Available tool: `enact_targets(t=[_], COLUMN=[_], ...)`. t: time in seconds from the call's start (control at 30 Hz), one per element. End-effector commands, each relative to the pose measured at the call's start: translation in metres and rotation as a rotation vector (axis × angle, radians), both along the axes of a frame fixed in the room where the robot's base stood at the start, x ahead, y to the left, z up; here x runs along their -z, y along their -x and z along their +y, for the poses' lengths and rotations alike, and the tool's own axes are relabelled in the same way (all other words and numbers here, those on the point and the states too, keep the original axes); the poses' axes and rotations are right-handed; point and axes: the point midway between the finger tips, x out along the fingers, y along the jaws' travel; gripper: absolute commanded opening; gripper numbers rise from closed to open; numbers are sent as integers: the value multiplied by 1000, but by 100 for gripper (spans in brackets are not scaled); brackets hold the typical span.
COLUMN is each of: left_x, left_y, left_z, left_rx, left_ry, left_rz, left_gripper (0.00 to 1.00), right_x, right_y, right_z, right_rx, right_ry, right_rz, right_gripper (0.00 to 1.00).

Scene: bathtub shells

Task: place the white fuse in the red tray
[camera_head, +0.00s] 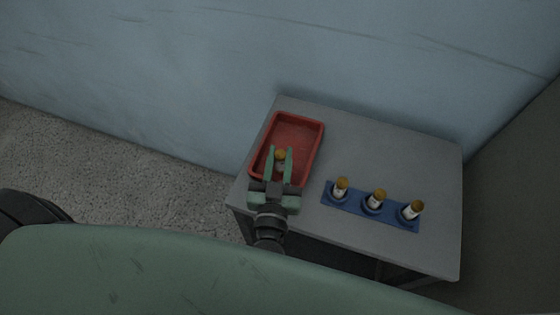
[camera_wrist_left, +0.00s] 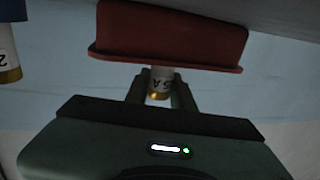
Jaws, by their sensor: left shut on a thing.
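My left gripper (camera_head: 280,153) is shut on a white fuse (camera_head: 280,164) with a gold cap. The fuse stands roughly upright between the green fingers, over the near part of the red tray (camera_head: 317,150) in the head view. In the left wrist view, which looks upside down, the fuse (camera_wrist_left: 160,84) shows a dark "5 A" marking, and the tray (camera_wrist_left: 170,40) lies beyond it. Part of the fuse is hidden by the fingers and tray rim. I cannot tell whether it touches the tray floor. My right gripper is not in view.
A blue holder (camera_head: 352,209) right of the tray holds three white, gold-capped fuses (camera_head: 341,188), (camera_head: 376,199), (camera_head: 412,210). Tray and holder stand on a grey table (camera_head: 390,155) against a pale blue wall (camera_head: 200,70). The table's far right is clear.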

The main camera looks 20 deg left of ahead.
Motion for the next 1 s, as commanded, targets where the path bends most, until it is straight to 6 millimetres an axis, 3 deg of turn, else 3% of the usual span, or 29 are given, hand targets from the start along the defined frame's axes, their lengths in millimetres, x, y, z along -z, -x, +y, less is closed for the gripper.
enact_targets(t=[0.1,0.47,0.5,0.57,0.93,1.0], left_x=[13,15,16,16,12,15], left_y=[0,0,0,0,0,7], left_z=[0,0,0,0,0,-1], left_rx=[0,0,0,0,0,1], left_ry=[-3,0,0,0,1,0], left_rz=[-3,-1,-1,-1,-2,2], left_gripper=[0,0,30,46,46,46], right_x=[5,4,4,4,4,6], right_y=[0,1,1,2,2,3], right_z=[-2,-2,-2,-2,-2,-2], right_rx=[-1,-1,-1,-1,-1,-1], right_ry=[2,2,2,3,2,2], right_rz=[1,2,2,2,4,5], right_gripper=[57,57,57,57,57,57])
